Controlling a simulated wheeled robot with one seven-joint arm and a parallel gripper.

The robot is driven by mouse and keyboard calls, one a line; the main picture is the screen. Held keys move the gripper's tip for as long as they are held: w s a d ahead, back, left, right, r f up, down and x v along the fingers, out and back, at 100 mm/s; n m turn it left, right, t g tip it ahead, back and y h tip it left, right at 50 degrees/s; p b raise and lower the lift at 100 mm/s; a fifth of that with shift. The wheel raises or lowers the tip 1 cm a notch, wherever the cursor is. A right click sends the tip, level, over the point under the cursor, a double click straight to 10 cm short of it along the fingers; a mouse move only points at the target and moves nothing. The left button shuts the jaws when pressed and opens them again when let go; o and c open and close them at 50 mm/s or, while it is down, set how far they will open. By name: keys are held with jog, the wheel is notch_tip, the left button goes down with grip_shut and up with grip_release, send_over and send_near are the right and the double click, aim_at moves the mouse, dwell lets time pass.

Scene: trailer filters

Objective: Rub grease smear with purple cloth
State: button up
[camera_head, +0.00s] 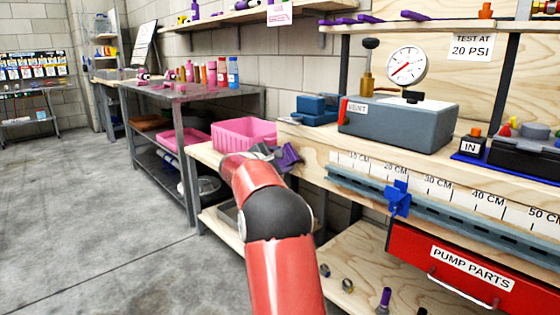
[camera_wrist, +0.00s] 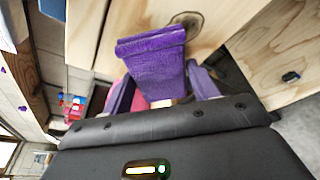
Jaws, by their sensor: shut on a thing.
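The purple cloth (camera_wrist: 152,55) is a folded, textured block in the wrist view. My gripper (camera_wrist: 160,88) is shut on it, with the purple fingers on either side. The cloth's far edge is in front of a pale wooden panel. A dark brownish patch (camera_wrist: 186,19) shows on that wood just beyond the cloth; I cannot tell whether it is the grease smear or wood grain, nor whether the cloth touches the wood. In the head view my gripper (camera_head: 284,156) is beside the left end of the wooden bench, partly hidden by my arm. The smear cannot be made out there.
A pink bin (camera_head: 245,132) stands just behind my gripper. The wooden bench (camera_head: 318,150) carries a grey pump box (camera_head: 398,125) with a gauge. A blue clamp (camera_head: 398,198) and a red drawer (camera_head: 450,265) are on its front. Open floor (camera_head: 90,220) lies to the left.

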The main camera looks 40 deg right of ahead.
aim_at(292, 162)
jog(key=shift+w+d+p, duration=0.1)
jog(key=shift+d+p, duration=0.25)
jog(key=shift+d, duration=0.6)
jog(key=shift+s+f+b, duration=0.1)
jog(key=shift+s+b, duration=1)
jog(key=shift+s, duration=0.15)
jog(key=shift+s+d+b, duration=0.1)
jog(key=shift+s+b, duration=0.25)
jog(key=shift+s, duration=0.35)
jog(key=shift+s+d+b, duration=0.15)
jog(key=shift+s+b, duration=0.5)
jog(key=shift+s, duration=0.25)
jog(key=shift+s+d+b, duration=0.1)
jog(key=shift+s+b, duration=0.5)
jog(key=shift+s, duration=0.3)
jog(key=shift+w+r+p, duration=0.2)
jog(key=shift+w+p, duration=0.05)
jog(key=shift+p, duration=0.05)
jog(key=shift+w+a+p, duration=0.15)
jog(key=shift+w+p, duration=0.8)
jog(key=shift+w, duration=0.7)
jog(key=w+p, duration=0.2)
jog(key=shift+w+a+r, duration=0.1)
jog(key=shift+w, duration=0.2)
jog(key=shift+w+p, duration=0.45)
jog(key=shift+w, duration=0.1)
